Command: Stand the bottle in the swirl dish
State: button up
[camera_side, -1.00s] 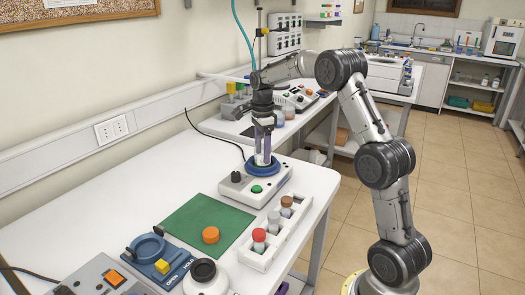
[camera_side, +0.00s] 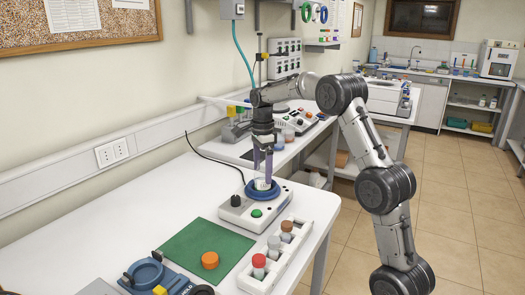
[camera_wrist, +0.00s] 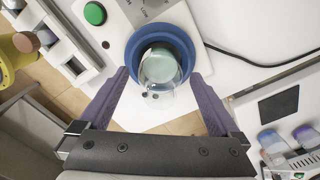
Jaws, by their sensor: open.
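The swirl dish (camera_side: 263,197) is a blue round dish on top of a white device with a black knob and a green button. The bottle (camera_side: 262,184) is small and clear, with a pale label or contents, and stands upright in the dish. In the wrist view the bottle (camera_wrist: 160,72) is inside the blue dish ring (camera_wrist: 139,38). My gripper (camera_side: 263,176) points down over the dish, its purple fingers open on either side of the bottle. In the wrist view gaps show between the bottle and both fingers of my gripper (camera_wrist: 160,76).
An orange cap (camera_side: 210,260) lies on a green mat (camera_side: 190,243) in front of the device. A white rack (camera_side: 268,276) with several capped vials stands to the right of it. A blue fixture (camera_side: 150,275) is at the front left. A black cable (camera_wrist: 265,58) runs behind the device.

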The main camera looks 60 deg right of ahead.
notch_tip(320, 180, up, 10)
jog(key=shift+f, duration=0.1)
jog(key=s+a+r+n+t, duration=0.3)
jog(key=s+a+r+n, duration=0.1)
jog(key=s+a+n, duration=1.05)
jog(key=s+a+f+n+t, duration=0.2)
jog(key=s+a+f+n, duration=0.6)
jog(key=s+n, duration=0.2)
jog(key=s, duration=0.2)
jog(key=shift+s+a+f+n+t, duration=0.2)
jog(key=shift+s+a+n+t, duration=0.05)
jog(key=shift+s+n+t, duration=0.1)
dwell(0.4)
